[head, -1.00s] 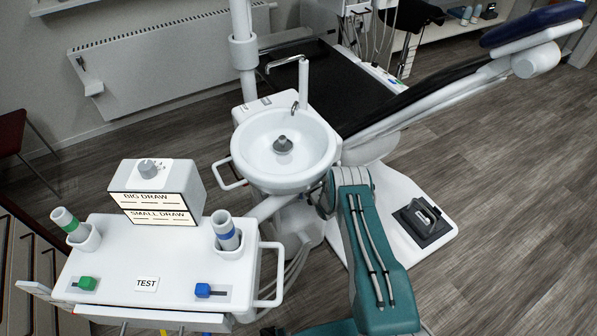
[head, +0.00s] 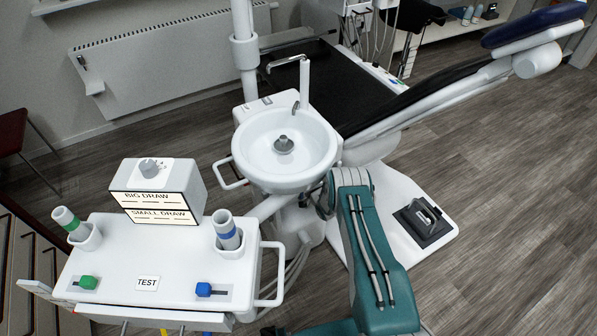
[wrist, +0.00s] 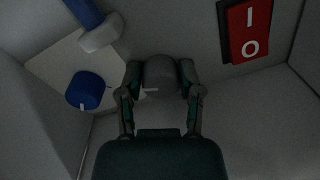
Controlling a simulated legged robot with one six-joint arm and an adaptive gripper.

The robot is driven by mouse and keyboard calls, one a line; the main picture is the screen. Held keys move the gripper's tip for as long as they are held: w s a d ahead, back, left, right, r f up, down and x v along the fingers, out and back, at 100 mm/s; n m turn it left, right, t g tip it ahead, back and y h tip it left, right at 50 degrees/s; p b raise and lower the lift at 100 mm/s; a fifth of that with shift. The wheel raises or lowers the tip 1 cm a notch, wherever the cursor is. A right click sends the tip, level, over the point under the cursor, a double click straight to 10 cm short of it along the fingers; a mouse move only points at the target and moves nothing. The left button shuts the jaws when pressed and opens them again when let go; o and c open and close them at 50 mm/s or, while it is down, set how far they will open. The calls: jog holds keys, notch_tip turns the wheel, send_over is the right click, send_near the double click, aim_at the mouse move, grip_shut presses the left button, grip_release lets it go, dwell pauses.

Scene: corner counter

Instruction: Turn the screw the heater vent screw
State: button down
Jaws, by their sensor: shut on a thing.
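In the wrist view my gripper (wrist: 160,92) is shut on a grey rounded knob (wrist: 160,72). A small white mark shows on the knob's near side, between the fingers. I cannot tell from the picture whether this knob is the heater vent screw. In the head view my gripper is hidden; only my green arm shows, reaching in below the white basin. A white radiator (head: 165,62) hangs on the back wall in the head view, with a small fitting at its left end.
The wrist view shows a blue knob (wrist: 84,91) with a white mark, a blue lever (wrist: 84,12) and a red I/O switch (wrist: 249,32), with pale walls around. In the head view, the basin (head: 246,150), dental chair (head: 375,115) and white tray (head: 125,262) stand close by.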

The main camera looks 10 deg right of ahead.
jog(key=shift+w+r, duration=0.1)
jog(key=shift+w, duration=0.05)
jog(key=shift+c, duration=1.3)
grip_release()
jog(key=shift+d, duration=0.1)
jog(key=v, duration=0.7)
jog(key=shift+s, duration=0.25)
